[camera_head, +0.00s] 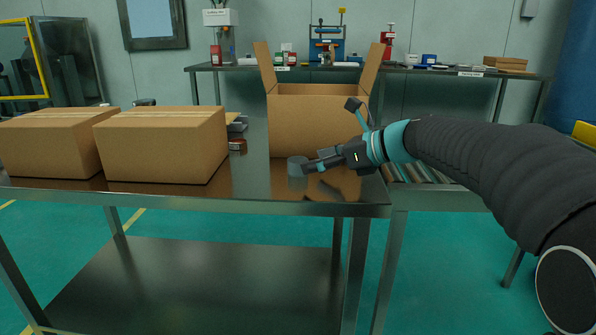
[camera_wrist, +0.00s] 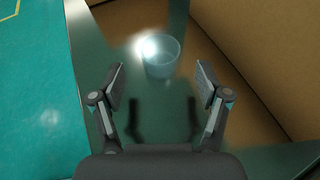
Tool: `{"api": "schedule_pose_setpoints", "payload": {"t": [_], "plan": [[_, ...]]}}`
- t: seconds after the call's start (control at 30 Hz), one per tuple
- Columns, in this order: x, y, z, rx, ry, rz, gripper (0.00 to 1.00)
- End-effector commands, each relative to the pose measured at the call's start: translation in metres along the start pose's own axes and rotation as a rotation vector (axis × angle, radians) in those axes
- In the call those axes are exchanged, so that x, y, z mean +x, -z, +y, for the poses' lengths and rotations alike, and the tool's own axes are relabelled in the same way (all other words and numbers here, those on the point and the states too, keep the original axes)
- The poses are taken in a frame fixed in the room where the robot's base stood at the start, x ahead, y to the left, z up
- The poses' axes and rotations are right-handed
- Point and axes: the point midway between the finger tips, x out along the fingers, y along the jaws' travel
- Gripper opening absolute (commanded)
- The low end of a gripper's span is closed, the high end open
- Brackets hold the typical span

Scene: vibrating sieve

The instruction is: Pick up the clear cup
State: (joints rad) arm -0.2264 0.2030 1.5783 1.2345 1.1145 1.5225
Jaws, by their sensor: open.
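The clear cup (camera_head: 297,167) stands upright on the metal table (camera_head: 250,190), in front of the open cardboard box. In the wrist view the cup (camera_wrist: 161,58) shows ahead of the fingers, between their lines and a little nearer the right one. My gripper (camera_head: 308,167) is at the cup's right side in the head view, pointing left. In the wrist view my gripper (camera_wrist: 160,85) is open and empty, with its fingers spread wider than the cup. Whether the fingertips reach beside the cup in depth is hard to tell.
The open cardboard box (camera_head: 310,125) stands close behind the cup, and its wall is near the right finger in the wrist view. Two closed boxes (camera_head: 165,150) (camera_head: 55,145) stand at the left. A roller conveyor (camera_head: 415,173) adjoins the table at the right.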

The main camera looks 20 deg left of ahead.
Motion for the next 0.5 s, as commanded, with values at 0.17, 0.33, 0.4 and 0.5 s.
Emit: {"api": "schedule_pose_setpoints", "payload": {"t": [0.17,0.33,0.4,0.5], "plan": [[0.009,0.000,0.000,0.000,0.000,0.000,0.75],[0.023,-0.001,0.000,-0.001,-0.003,0.001,0.75],[0.032,-0.003,0.000,-0.001,-0.002,0.001,0.75],[0.047,-0.004,0.000,0.000,-0.004,0.002,0.75]]}}
